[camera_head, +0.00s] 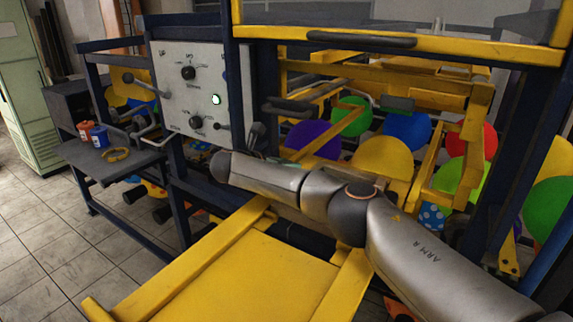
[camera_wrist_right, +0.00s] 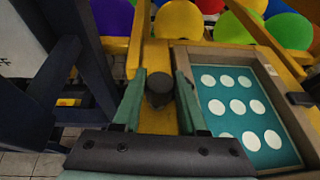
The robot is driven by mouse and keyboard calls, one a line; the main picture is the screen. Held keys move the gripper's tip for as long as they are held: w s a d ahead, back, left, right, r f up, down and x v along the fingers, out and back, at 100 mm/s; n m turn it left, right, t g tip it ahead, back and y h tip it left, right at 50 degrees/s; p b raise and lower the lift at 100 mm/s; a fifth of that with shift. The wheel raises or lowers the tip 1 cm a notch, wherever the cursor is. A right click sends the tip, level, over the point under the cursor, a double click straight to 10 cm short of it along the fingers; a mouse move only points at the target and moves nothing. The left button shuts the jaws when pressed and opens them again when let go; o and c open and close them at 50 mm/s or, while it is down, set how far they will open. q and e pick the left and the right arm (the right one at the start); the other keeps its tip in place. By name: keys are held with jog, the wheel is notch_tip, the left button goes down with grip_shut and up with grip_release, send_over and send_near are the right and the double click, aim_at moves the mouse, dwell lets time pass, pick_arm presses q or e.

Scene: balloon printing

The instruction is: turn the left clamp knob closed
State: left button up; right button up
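The clamp knob (camera_wrist_right: 160,88) is black and round-topped. It stands on a yellow frame bar left of the teal print screen (camera_wrist_right: 240,115) in the right wrist view. My right gripper (camera_wrist_right: 161,80) has its two teal fingers apart, one on each side of the knob. The gaps are narrow, and I cannot tell whether either finger touches it. In the head view my right arm crosses from the lower right, and only a bit of its gripper (camera_head: 268,158) shows behind the forearm. The knob is hidden there. My left gripper is not in view.
A white control panel (camera_head: 203,85) with black knobs and a lit green button stands left of the arm. Coloured balloons (camera_head: 380,160) lie behind the yellow frame. A yellow platform (camera_head: 240,280) is in front. A side shelf (camera_head: 90,155) holds small cups and a yellow ring.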

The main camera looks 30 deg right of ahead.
jog(key=o, duration=0.5)
jog(key=b+v, duration=0.1)
jog(key=v, duration=1.1)
jog(key=shift+s+a+b, duration=0.15)
jog(key=shift+a+b, duration=0.05)
jog(key=shift+b, duration=0.2)
